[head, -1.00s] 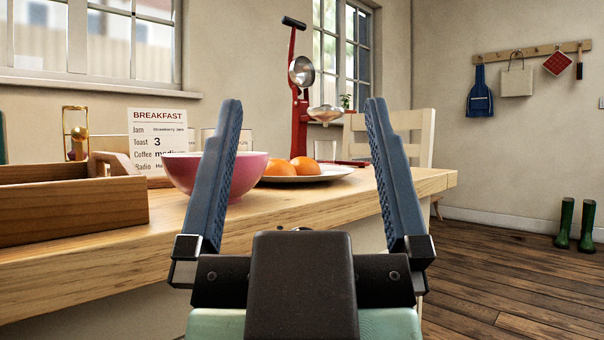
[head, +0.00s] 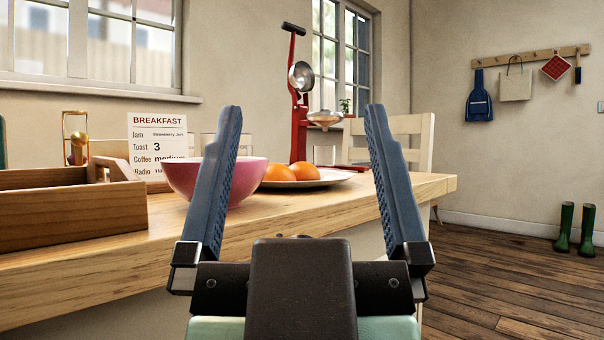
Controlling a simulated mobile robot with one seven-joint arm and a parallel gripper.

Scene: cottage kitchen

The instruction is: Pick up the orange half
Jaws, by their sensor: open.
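Two orange pieces sit on a white plate (head: 325,181) on the wooden table: a left orange piece (head: 280,173) and a right orange piece (head: 304,170). Only their rounded peel sides show, so I cannot tell whether they are halves or whole. The pink bowl partly hides the left side of the plate. My gripper (head: 303,106) is open and empty in the foreground, its two blue fingers upright and wide apart. The oranges appear between the fingers, farther off, and nothing touches them.
A pink bowl (head: 180,178) stands left of the plate, partly behind my left finger. A red juice press (head: 299,135) stands behind the plate. A wooden crate (head: 70,212) and breakfast card (head: 158,135) are at left.

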